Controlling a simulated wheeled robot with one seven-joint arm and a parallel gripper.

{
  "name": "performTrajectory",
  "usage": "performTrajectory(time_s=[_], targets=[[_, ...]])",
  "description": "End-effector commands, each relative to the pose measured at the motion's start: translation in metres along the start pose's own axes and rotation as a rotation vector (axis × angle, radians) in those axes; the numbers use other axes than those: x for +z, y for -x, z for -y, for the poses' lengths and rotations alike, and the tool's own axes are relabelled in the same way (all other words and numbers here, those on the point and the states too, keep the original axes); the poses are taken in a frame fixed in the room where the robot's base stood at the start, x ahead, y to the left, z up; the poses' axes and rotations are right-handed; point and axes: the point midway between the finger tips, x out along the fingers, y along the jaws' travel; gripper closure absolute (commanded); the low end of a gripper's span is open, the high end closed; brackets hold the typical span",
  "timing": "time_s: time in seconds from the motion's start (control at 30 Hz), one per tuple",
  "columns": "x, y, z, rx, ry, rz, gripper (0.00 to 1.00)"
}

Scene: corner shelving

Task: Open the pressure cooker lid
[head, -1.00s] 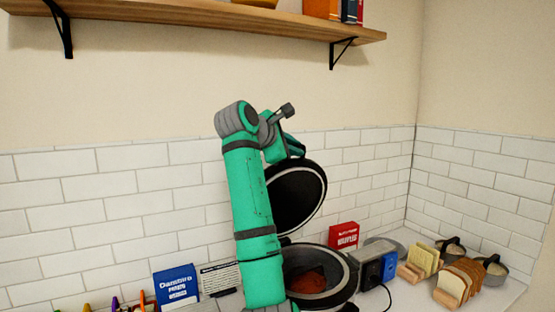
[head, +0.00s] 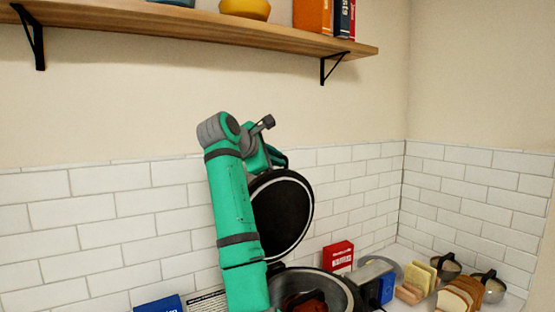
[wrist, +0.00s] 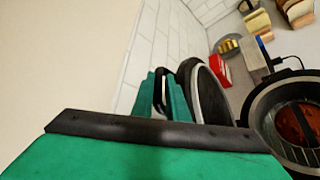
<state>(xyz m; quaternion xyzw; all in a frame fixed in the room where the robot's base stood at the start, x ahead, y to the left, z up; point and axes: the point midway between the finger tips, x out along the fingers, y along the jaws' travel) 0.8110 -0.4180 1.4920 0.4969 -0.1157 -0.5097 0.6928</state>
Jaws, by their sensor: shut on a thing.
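The pressure cooker lid (head: 284,222) stands raised and almost upright at the back of the pot, its dark underside facing forward. The cooker pot (head: 347,287) is open below it, with reddish-brown contents inside. My gripper (head: 277,158) is at the lid's upper edge, partly hidden behind my arm. In the wrist view, my gripper's green fingers (wrist: 165,97) are shut on the dark lid handle (wrist: 160,88). The lid (wrist: 206,93) shows nearly edge-on beside them, and the pot rim (wrist: 262,106) is at the right.
A blue box (head: 158,305) is at the left. The tiled wall (head: 105,220) is close behind the lid. A wooden shelf (head: 180,22) hangs above.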

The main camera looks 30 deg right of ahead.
Motion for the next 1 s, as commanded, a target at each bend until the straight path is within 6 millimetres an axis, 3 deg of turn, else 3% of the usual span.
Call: performTrajectory(time_s=[0.03, 0.07, 0.13, 0.57, 1.0], targets=[[-0.005, -0.008, 0.010, -0.023, 0.009, -0.003, 1.00], [-0.006, -0.007, 0.009, -0.023, 0.010, -0.004, 0.84], [-0.009, -0.006, 0.009, -0.021, 0.011, -0.006, 0.70], [0.000, -0.003, 0.009, -0.021, 0.007, 0.004, 0.70], [-0.003, 0.079, 0.004, -0.007, 0.007, 0.000, 0.70]])
